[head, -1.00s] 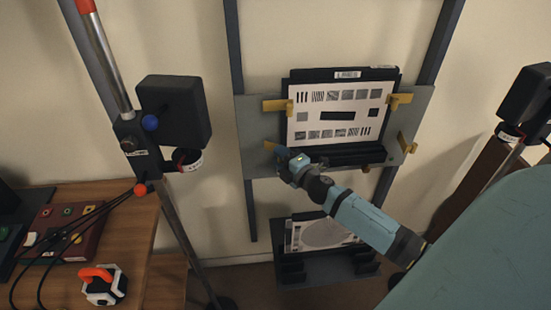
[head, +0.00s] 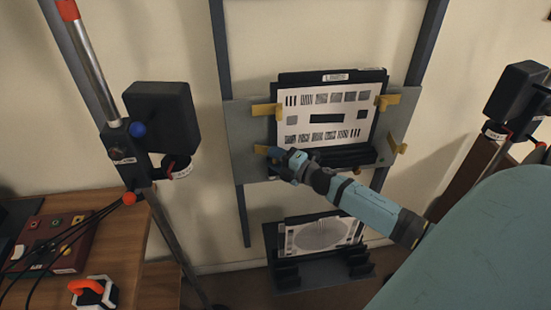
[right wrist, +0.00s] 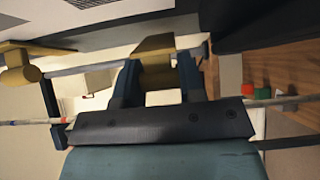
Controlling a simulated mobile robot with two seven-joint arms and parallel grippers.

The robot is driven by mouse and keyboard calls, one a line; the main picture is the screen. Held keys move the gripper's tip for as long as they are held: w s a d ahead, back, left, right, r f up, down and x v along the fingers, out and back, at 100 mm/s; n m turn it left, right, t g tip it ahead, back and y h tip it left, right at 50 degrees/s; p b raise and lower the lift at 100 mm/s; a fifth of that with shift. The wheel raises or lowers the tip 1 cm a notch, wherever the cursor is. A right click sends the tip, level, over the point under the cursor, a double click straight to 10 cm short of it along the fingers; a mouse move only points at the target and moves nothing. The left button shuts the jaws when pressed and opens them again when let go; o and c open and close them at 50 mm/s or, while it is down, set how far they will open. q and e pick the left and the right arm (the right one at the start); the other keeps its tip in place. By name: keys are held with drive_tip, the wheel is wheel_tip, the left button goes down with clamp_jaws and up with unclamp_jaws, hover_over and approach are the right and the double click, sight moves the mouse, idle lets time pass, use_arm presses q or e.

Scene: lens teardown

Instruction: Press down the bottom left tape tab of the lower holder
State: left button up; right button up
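The upright grey holder board (head: 240,135) carries a printed test chart (head: 325,118) and has yellow tape tabs at its corners. The bottom left tab (head: 262,150) is beside the fingertips of my right gripper (head: 275,155), which partly cover it. In the right wrist view a yellow tab (right wrist: 157,70) fills the gap between the two fingers of my right gripper (right wrist: 158,88), snug against both. The top left tab (head: 267,110), top right tab (head: 388,101) and bottom right tab (head: 397,146) are clear of the gripper. My left gripper is out of view.
A second rack (head: 330,272) with another chart (head: 322,235) stands lower down. A lamp-like black box (head: 162,117) on a pole is at the left, and another black box (head: 517,92) at the right. A wooden table (head: 100,212) with cables is at the left.

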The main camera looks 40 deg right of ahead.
drive_tip(key=o, duration=0.4)
drive_tip(key=shift+w, duration=0.15)
drive_tip(key=b+v, duration=0.1)
drive_tip(key=v, duration=1.3)
